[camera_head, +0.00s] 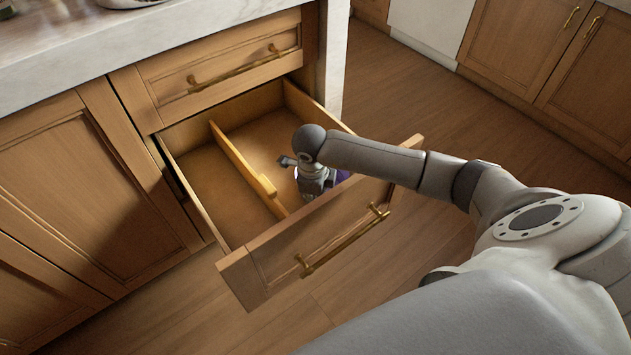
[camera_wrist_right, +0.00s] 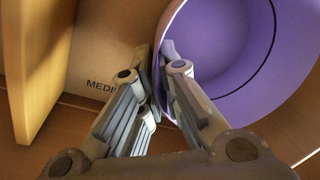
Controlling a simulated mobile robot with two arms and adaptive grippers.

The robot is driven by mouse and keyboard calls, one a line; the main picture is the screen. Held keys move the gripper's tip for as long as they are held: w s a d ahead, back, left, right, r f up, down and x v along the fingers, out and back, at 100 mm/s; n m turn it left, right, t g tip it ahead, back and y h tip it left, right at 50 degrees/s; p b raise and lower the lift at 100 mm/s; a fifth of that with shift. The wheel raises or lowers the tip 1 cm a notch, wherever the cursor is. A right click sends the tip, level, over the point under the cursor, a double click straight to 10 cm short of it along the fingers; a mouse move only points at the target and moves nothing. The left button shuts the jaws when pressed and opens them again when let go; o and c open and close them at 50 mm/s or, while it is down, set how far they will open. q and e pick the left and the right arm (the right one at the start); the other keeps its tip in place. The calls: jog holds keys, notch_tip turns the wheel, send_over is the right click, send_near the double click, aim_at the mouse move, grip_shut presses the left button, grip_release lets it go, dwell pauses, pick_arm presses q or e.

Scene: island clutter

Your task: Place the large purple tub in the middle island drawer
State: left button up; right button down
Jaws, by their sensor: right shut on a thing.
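The large purple tub (camera_wrist_right: 225,50) fills the upper right of the right wrist view, with its open mouth in sight. My right gripper (camera_wrist_right: 161,68) is shut on the tub's rim, one finger on each side of the wall. In the head view the right gripper (camera_head: 313,182) reaches down inside the open island drawer (camera_head: 285,240), in its right compartment. Only a small purple patch of the tub (camera_head: 343,176) shows there beside the gripper; the drawer front and gripper hide the rest. I cannot tell whether the tub touches the drawer floor. My left gripper is out of view.
A wooden divider (camera_head: 240,160) splits the drawer; its left compartment looks empty. A shut drawer (camera_head: 225,75) sits above under the pale countertop (camera_head: 150,35). A tan surface lettered "MEDI" (camera_wrist_right: 105,55) lies beside the tub. The wooden floor (camera_head: 410,95) is clear.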

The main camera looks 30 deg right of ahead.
jog(key=c, duration=1.6)
grip_release()
jog(key=shift+c, duration=0.2)
jog(key=shift+r, duration=0.1)
notch_tip(320, 180, up, 3)
jog(key=shift+a+f+p, duration=0.1)
jog(key=shift+a+p, duration=0.05)
jog(key=shift+p, duration=0.4)
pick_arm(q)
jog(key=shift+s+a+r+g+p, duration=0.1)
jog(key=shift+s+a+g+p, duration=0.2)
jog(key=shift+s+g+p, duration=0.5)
pick_arm(e)
notch_tip(320, 180, up, 9)
jog(key=s+a, duration=0.1)
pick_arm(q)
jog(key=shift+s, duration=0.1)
